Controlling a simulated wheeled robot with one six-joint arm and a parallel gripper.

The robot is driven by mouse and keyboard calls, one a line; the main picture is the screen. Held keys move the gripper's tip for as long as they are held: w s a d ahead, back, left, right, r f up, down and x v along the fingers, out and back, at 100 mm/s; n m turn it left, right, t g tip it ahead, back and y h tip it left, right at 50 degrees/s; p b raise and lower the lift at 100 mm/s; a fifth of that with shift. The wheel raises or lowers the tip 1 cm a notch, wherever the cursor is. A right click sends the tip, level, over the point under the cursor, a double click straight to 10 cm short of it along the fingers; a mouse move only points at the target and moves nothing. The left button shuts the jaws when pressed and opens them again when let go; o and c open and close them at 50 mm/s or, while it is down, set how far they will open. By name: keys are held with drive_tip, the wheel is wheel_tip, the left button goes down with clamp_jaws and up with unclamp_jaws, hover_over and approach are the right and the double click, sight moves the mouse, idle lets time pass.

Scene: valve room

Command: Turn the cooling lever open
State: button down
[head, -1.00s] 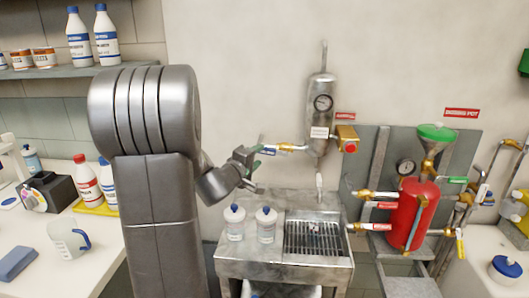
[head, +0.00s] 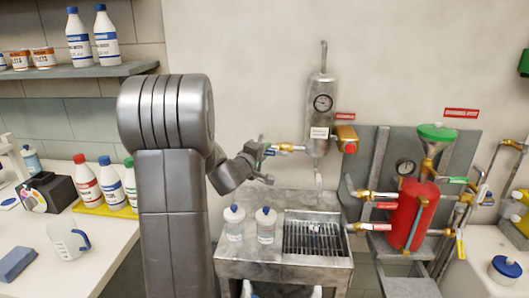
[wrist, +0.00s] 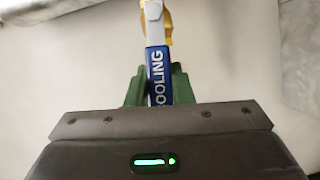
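The cooling lever (head: 285,148) is on the left side of the steel vessel (head: 320,112), at a brass fitting. In the wrist view the lever's blue sleeve (wrist: 158,75), lettered "COOLING", runs straight from the brass part at the top down toward my gripper. My gripper (head: 265,152) is at the lever's left end. In the wrist view my gripper's green fingers (wrist: 159,88) lie close against both sides of the blue sleeve, with no clear gap showing. The sleeve's near end is hidden behind the gripper body.
A metal sink with a grate (head: 312,238) stands below, with two white bottles (head: 234,222) on its left. A red pot (head: 412,212) with pipes and valves is at the right. A counter with bottles (head: 86,182) is at the left. The wall above the lever is clear.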

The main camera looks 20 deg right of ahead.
drive_tip(key=shift+p, duration=0.3)
drive_tip(key=shift+p, duration=0.5)
drive_tip(key=shift+f+n+h+p, duration=0.3)
drive_tip(key=shift+f+n+p, duration=0.3)
drive_tip(key=shift+n, duration=0.2)
drive_tip(key=c, duration=1.3)
unclamp_jaws()
drive_tip(key=shift+o, duration=0.2)
drive_tip(key=shift+a, duration=0.15)
drive_tip(key=v, duration=1.3)
drive_tip(key=shift+s+a+b, duration=0.15)
drive_tip(key=shift+s+b, duration=0.25)
drive_tip(key=shift+b, duration=0.05)
